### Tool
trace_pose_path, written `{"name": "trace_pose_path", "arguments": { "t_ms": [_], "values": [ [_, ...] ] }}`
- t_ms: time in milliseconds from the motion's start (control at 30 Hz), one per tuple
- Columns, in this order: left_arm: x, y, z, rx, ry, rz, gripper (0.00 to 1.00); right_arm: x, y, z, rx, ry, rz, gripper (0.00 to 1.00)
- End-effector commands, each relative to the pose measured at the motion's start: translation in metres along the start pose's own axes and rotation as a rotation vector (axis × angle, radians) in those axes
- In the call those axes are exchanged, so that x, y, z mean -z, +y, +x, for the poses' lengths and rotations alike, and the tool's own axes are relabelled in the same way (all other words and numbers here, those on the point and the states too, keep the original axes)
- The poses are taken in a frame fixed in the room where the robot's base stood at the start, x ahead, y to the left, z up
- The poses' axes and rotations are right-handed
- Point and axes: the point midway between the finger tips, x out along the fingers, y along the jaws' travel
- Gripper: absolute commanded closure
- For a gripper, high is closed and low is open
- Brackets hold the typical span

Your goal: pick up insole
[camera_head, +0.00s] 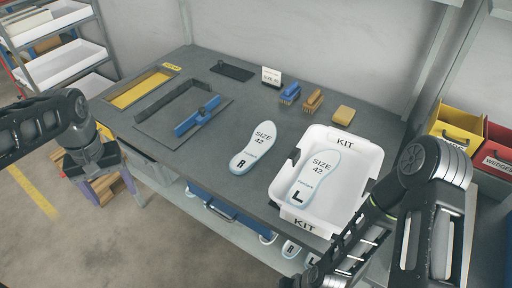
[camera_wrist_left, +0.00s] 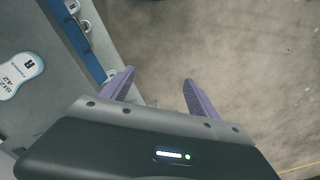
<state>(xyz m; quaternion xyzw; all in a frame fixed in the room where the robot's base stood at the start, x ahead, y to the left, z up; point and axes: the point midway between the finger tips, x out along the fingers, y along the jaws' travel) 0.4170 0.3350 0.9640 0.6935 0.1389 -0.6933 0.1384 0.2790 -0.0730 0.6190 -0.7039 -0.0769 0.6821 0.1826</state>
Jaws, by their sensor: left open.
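A white size 42 insole marked R (camera_head: 254,146) lies flat on the grey table, left of the white KIT tray (camera_head: 370,168). It also shows at the left edge of the left wrist view (camera_wrist_left: 22,75). A second insole, marked L (camera_head: 317,177), lies in the tray. More insoles (camera_head: 290,250) show partly below the table's front edge. My left gripper (camera_head: 106,178) is open and empty, off the table's front left side; its purple fingers (camera_wrist_left: 157,90) show apart above the floor in the left wrist view. My right arm crosses the lower right; its gripper is not visible.
A grey fixture with a blue bar (camera_head: 196,122) and a yellow-lined recess (camera_head: 141,88) occupy the table's left. Yellow and red bins (camera_head: 457,128) are at right. Table around the R insole is clear.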

Motion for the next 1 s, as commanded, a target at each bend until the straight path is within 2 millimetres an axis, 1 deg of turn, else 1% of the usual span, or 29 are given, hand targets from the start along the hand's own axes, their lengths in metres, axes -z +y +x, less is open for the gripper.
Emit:
{"name": "trace_pose_path", "arguments": {
  "t_ms": [333, 400, 467, 567, 667, 700, 733, 767, 800, 867, 900, 967, 1000],
  "values": [
    [0.000, 0.001, 0.001, -0.001, -0.001, 0.002, 0.30, 0.000, 0.000, 0.000, 0.000, 0.000, 0.000, 0.64],
    [0.000, 0.005, 0.008, -0.008, -0.005, 0.011, 0.30, 0.000, 0.000, 0.000, 0.000, 0.000, 0.000, 0.64],
    [0.001, 0.015, 0.021, -0.024, -0.010, 0.030, 0.30, 0.000, 0.000, 0.000, 0.000, 0.000, 0.000, 0.64],
    [-0.002, 0.043, 0.061, -0.073, -0.023, 0.083, 0.30, 0.000, 0.000, 0.000, 0.000, 0.000, 0.000, 0.64],
    [-0.015, 0.084, 0.121, -0.152, -0.041, 0.148, 0.30, 0.000, 0.000, 0.000, 0.000, 0.000, 0.000, 0.64],
    [-0.026, 0.103, 0.148, -0.188, -0.049, 0.173, 0.30, 0.000, 0.000, 0.000, 0.000, 0.000, 0.000, 0.64],
    [-0.036, 0.117, 0.169, -0.216, -0.055, 0.190, 0.30, 0.000, 0.000, 0.000, 0.000, 0.000, 0.000, 0.64],
    [-0.048, 0.130, 0.189, -0.243, -0.060, 0.203, 0.30, 0.000, 0.000, 0.000, 0.000, 0.000, 0.000, 0.64],
    [-0.066, 0.146, 0.215, -0.277, -0.066, 0.218, 0.30, 0.000, 0.000, 0.000, 0.000, 0.000, 0.000, 0.64],
    [-0.096, 0.166, 0.251, -0.320, -0.072, 0.230, 0.30, 0.000, 0.000, 0.000, 0.000, 0.000, 0.000, 0.64],
    [-0.118, 0.176, 0.272, -0.341, -0.074, 0.236, 0.30, 0.000, 0.000, 0.000, 0.000, 0.000, 0.000, 0.64],
    [-0.149, 0.186, 0.297, -0.363, -0.074, 0.239, 0.30, 0.000, 0.000, 0.000, 0.000, 0.000, 0.000, 0.64],
    [-0.168, 0.190, 0.310, -0.371, -0.072, 0.241, 0.30, 0.000, 0.000, 0.000, 0.000, 0.000, 0.000, 0.64]
  ]
}}
